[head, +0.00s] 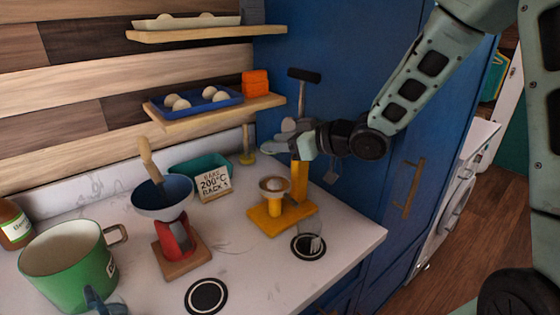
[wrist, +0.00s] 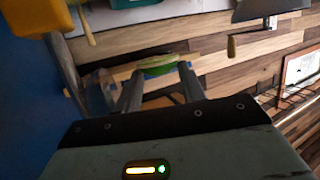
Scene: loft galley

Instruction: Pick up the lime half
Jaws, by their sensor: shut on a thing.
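In the wrist view, the green lime half (wrist: 158,64) sits between the two fingertips of my gripper (wrist: 158,76), which are shut on it. In the head view, my gripper (head: 272,146) is raised above the counter, left of the upright post of a yellow press (head: 299,178) with a black-topped lever. I cannot make out the lime half in the head view. The press's yellow stand with a small cup (head: 274,185) is below my gripper.
A clear glass (head: 311,238) stands on a black round mat at the counter's front right. A red scale (head: 177,240) with a blue bowl, a green pot (head: 75,270), a sign (head: 213,183) and a teal container are left. Shelves (head: 225,108) hang above. A blue cabinet (head: 350,75) is behind.

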